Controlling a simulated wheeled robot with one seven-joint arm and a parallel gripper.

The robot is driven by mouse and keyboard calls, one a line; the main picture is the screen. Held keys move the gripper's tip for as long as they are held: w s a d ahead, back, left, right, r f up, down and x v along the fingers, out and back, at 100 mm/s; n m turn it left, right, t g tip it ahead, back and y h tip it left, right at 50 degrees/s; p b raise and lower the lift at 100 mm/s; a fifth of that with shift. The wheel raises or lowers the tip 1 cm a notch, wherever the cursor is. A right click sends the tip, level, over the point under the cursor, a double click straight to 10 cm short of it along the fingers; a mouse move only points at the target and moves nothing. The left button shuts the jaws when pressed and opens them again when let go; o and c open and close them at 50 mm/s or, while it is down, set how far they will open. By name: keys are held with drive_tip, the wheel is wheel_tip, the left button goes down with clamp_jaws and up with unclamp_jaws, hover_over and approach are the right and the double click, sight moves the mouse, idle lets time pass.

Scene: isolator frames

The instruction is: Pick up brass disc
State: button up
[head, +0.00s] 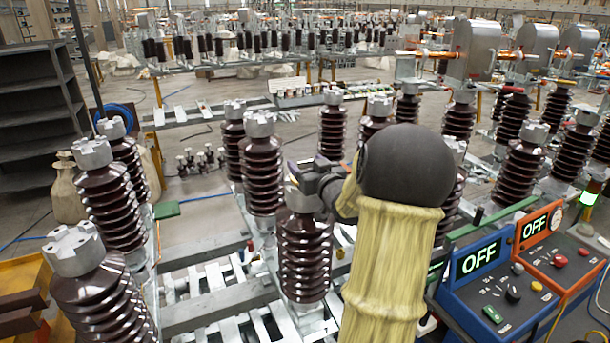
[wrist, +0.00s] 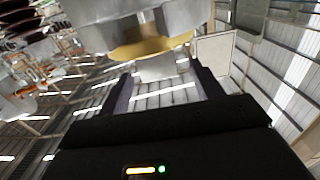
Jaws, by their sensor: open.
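A brass-coloured round face, which looks like the brass disc (wrist: 150,46), shows at the top of the wrist view against a grey metal cap (wrist: 185,18). It lies just beyond my gripper (wrist: 163,82), whose two fingers stand apart with nothing clearly between them. In the head view my gripper (head: 303,174) is at the top of a brown ribbed insulator (head: 304,258) in the middle. The gripper and my arm hide much of that insulator's cap. I cannot clearly make out the disc in the head view.
Brown ribbed insulators with grey caps stand close on both sides, such as one at left (head: 262,175) and one at near left (head: 100,300). A blue control box (head: 480,270) reading OFF and an orange one (head: 545,240) stand at right. Dark shelves (head: 40,115) stand at far left.

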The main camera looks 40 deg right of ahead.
clamp_jaws()
idle(0.4)
drive_tip(key=shift+r, duration=0.1)
wheel_tip(320, 180, up, 10)
drive_tip(key=b, duration=0.1)
idle(0.4)
